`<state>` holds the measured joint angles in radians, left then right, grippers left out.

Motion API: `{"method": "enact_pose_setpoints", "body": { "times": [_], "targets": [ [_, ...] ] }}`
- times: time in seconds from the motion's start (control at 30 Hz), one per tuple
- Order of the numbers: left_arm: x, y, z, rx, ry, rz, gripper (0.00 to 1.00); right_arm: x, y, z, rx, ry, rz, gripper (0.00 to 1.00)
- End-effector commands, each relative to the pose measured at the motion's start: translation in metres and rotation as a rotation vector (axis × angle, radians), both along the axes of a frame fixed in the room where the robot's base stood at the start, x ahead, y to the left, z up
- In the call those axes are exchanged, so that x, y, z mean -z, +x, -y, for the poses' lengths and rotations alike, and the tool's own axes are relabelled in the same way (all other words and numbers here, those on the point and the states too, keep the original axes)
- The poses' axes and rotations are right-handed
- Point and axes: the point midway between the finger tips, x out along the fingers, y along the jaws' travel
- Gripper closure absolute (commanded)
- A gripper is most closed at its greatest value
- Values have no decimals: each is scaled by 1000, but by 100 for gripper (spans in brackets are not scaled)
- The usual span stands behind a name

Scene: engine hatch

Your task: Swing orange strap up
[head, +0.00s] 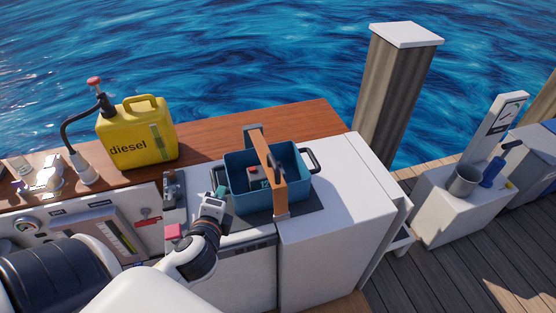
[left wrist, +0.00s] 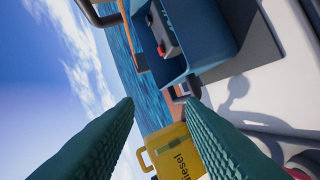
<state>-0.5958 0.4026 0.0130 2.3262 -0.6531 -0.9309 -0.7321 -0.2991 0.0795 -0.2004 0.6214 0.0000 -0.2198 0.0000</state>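The orange strap (head: 268,163) runs from back to front across a blue bin (head: 300,192), with a grey end piece at the back and a pale end at the front. I cannot tell how far it stands above the rim. The blue bin also shows in the left wrist view (left wrist: 208,35). My left gripper (head: 219,192) is just left of the bin, apart from the strap. In the left wrist view its green fingers (left wrist: 160,104) are spread with nothing between them. Small orange parts show beside the bin there. My right gripper is not in view.
A yellow diesel can (head: 140,135) stands on the wooden ledge behind left, beside a hose nozzle. A red-and-grey item (left wrist: 163,32) lies in the bin. The white top (head: 350,185) right of the bin is clear. A wooden post (head: 393,95) stands behind right.

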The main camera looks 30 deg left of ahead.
Motion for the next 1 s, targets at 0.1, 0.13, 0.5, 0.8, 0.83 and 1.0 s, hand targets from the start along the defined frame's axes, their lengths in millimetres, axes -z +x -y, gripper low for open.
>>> {"method": "enact_pose_setpoints", "body": {
  "times": [0.1, 0.13, 0.5, 0.8, 0.83, 1.0],
  "targets": [
    [-48, 29, -14, 251, 567, 7, 64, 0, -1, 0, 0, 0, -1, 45],
    [-59, 36, -13, 323, 741, 2, 64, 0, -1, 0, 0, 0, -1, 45],
    [-57, 71, 19, 991, 2640, -215, 64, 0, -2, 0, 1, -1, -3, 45],
    [-44, 81, 16, 1069, 2880, -258, 64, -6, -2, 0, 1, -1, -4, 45],
    [-44, 84, 17, 1067, 2879, -258, 64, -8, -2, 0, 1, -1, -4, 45],
    [-39, 105, 25, 1065, 2876, -255, 64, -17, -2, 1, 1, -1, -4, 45]
  ]
}}
